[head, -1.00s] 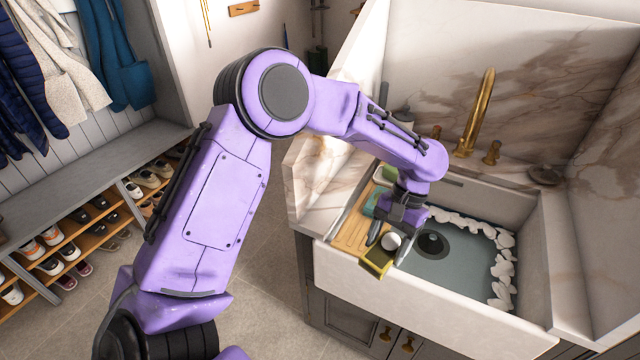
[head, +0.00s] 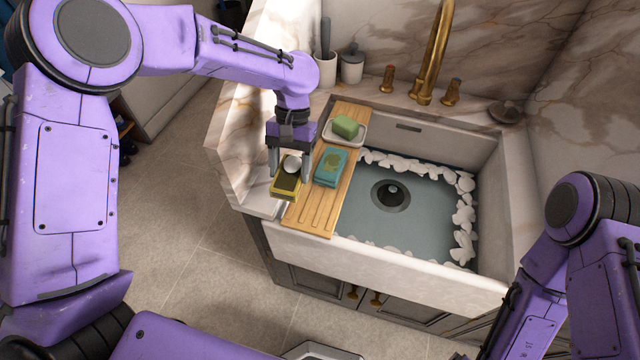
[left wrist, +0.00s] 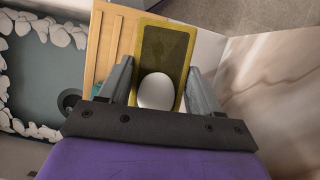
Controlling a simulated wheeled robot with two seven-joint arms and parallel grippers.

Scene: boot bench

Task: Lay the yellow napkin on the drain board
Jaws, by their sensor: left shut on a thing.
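The yellow napkin (head: 286,187) is a folded rectangle with a darker middle panel. It also shows in the left wrist view (left wrist: 165,55), with a white rounded thing (left wrist: 156,91) on it between the fingers. My left gripper (head: 291,172) is shut on the napkin, one finger at each side. The wooden drain board (head: 314,219) lies across the left part of the sink. The napkin is over the board's left edge, partly beyond it; I cannot tell whether it touches. My right gripper is out of view; only its arm shows.
A folded teal cloth (head: 331,167) lies mid-board, right of the napkin. A green soap bar (head: 345,127) in a white dish (head: 358,138) is at the board's back. The front of the board is bare.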

